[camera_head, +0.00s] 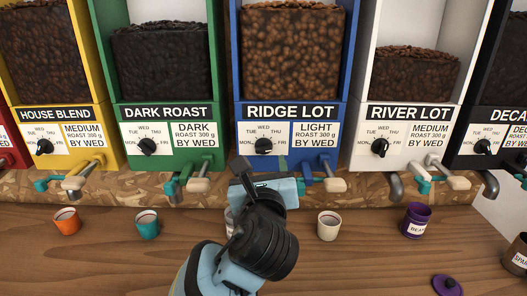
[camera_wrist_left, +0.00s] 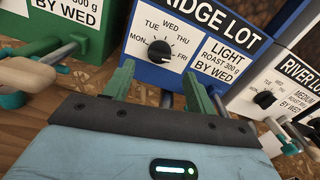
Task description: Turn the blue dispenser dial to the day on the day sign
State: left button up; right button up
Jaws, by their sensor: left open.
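The blue dispenser (camera_head: 289,111) is labelled RIDGE LOT. Its black dial (camera_head: 263,146) sits on a white plate marked MON, TUE, WED, THU, FRI; the dial also shows in the left wrist view (camera_wrist_left: 160,50). I cannot tell for sure which day its pointer is on. The day sign (camera_head: 316,134) beside it reads LIGHT ROAST 300 g BY WED; it is in the left wrist view too (camera_wrist_left: 222,58). My left gripper (camera_head: 262,166) is open, its green fingers just below the dial and apart from it, one to each side (camera_wrist_left: 158,80). My right gripper is not in view.
Green (camera_head: 163,112) and white (camera_head: 407,114) dispensers with similar dials flank the blue one. Spouts and lever handles (camera_head: 334,185) stick out below. Orange (camera_head: 67,222), teal (camera_head: 147,225), cream (camera_head: 328,227) and purple (camera_head: 416,221) cups stand on the wooden counter.

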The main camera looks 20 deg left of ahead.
aim_at(263, 151)
pick_arm(q)
jog(key=x, duration=0.6)
jog(key=shift+w+a+f, duration=0.1)
jog(key=shift+w, duration=0.2)
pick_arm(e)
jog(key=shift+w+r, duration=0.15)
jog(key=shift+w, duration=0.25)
pick_arm(q)
jog(key=shift+s, duration=0.1)
jog(key=c, duration=1)
jog(key=n, duration=0.4)
jog(key=shift+n, duration=1.9)
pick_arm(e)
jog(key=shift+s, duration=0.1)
